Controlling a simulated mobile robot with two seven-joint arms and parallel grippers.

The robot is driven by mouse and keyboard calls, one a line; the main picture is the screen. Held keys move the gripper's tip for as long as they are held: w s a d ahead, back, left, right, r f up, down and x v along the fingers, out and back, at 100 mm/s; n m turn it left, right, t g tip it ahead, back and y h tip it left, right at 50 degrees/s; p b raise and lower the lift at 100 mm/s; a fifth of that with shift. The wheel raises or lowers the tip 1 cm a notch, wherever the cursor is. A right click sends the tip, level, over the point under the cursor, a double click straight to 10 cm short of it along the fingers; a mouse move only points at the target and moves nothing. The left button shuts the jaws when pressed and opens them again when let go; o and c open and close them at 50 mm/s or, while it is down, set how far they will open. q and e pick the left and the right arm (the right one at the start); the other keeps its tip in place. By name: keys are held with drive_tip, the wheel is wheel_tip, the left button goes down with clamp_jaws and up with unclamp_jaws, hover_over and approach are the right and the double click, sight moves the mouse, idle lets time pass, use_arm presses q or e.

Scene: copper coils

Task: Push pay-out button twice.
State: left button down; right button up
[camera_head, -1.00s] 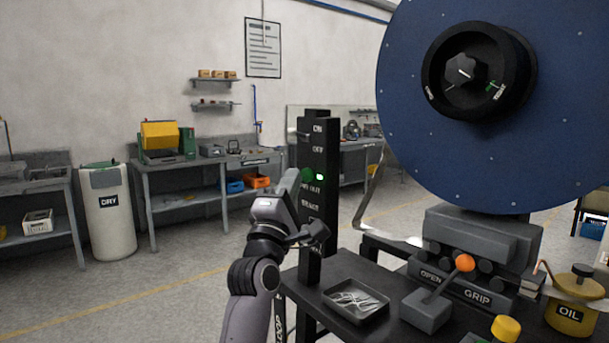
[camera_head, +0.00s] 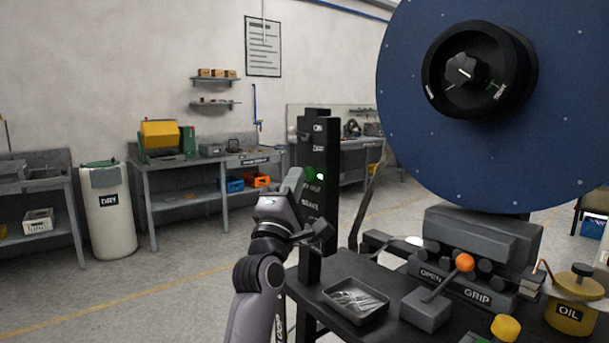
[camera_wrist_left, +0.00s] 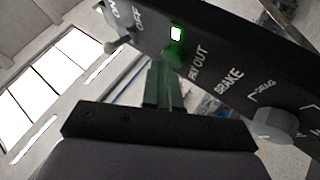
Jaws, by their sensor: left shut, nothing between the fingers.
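A black control post (camera_head: 318,230) carries the pay-out button (camera_head: 308,173), a green button with a lit green lamp (camera_head: 320,177) beside it and the PAY OUT lettering. My left gripper (camera_head: 296,180) is shut and empty, with its fingertips right at the button from the left. In the left wrist view the shut fingers (camera_wrist_left: 163,85) point at the green button (camera_wrist_left: 175,52), just below the lit lamp (camera_wrist_left: 177,33). The tips overlap the button there, and I cannot tell whether they touch it. My right gripper is not in view.
A large blue reel (camera_head: 480,160) stands at the right. A metal tray (camera_head: 356,318), an orange-knobbed lever (camera_head: 464,262) and an oil can (camera_head: 571,312) are on the black table. The BRAKE label and a grey knob (camera_wrist_left: 275,125) are on the post near the button.

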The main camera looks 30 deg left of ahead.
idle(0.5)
use_arm(q)
drive_tip(key=shift+s+a, duration=0.25)
drive_tip(key=shift+s, duration=0.5)
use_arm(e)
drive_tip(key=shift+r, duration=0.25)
use_arm(q)
drive_tip(key=s, duration=0.1)
drive_tip(key=s+a+p, duration=0.1)
drive_tip(key=s, duration=0.1)
drive_tip(key=s+a, duration=0.1)
drive_tip(key=shift+s, duration=0.3)
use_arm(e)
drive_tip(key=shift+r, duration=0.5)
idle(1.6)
